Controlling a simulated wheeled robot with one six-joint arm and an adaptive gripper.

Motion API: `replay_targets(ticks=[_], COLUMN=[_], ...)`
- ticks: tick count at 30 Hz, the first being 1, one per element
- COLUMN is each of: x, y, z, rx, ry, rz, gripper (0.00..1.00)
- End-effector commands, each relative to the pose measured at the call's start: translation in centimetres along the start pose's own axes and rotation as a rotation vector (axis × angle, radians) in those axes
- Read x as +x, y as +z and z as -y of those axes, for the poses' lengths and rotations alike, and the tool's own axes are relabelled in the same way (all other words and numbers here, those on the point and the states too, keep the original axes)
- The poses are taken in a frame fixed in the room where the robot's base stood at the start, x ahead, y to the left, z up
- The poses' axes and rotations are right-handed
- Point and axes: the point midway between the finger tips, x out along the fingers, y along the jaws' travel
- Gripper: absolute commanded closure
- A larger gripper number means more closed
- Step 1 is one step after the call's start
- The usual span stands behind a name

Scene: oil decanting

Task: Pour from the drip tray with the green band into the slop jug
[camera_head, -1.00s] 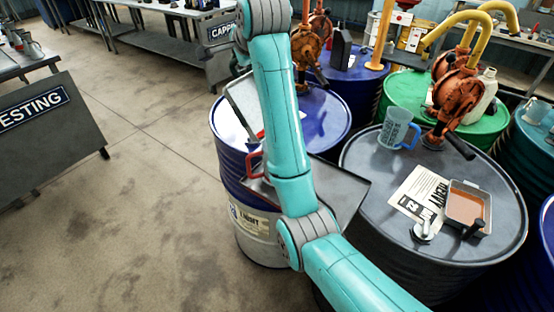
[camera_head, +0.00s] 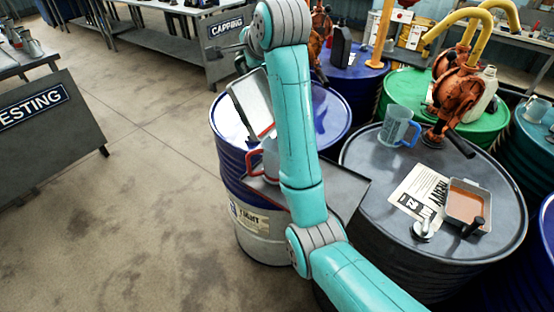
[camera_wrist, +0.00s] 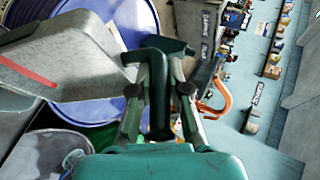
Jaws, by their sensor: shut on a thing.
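My gripper (camera_wrist: 160,95) is shut on the dark handle (camera_wrist: 160,65) of a grey metal drip tray (camera_wrist: 85,60). A red band (camera_wrist: 28,62) shows on this tray; I see no green on it. In the head view the held tray (camera_head: 248,100) is steeply tilted, above and beside a jug with a red handle (camera_head: 255,162), partly hidden by my arm. No stream of liquid is visible. A second tray (camera_head: 486,222) with brown liquid and a dark handle sits on the grey drum; its band is not visible. A clear jug with a blue handle (camera_head: 397,127) stands behind it.
The red-handled jug stands on a grey sheet (camera_head: 345,190) by the blue drum (camera_head: 230,140). A printed card (camera_head: 418,190) lies on the grey drum (camera_head: 365,165). A rusty pump (camera_head: 457,90) stands behind.

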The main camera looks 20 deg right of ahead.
Motion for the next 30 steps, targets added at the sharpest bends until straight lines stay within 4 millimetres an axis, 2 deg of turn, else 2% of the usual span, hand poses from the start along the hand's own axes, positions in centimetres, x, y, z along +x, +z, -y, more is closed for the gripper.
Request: replay_targets(ticks=[11,20,24,30], x=[-2.2,0.8,3.0,3.5], y=[-1.3,0.7,1.5,1.6], z=[-1.1,1.0,0.6,0.5], rx=[0.055,-0.025,-0.068,-0.079], ry=[-0.13,0.057,0.165,0.187], rz=[0.027,-0.012,-0.037,-0.043], gripper=[1.0,1.0,1.0,1.0])
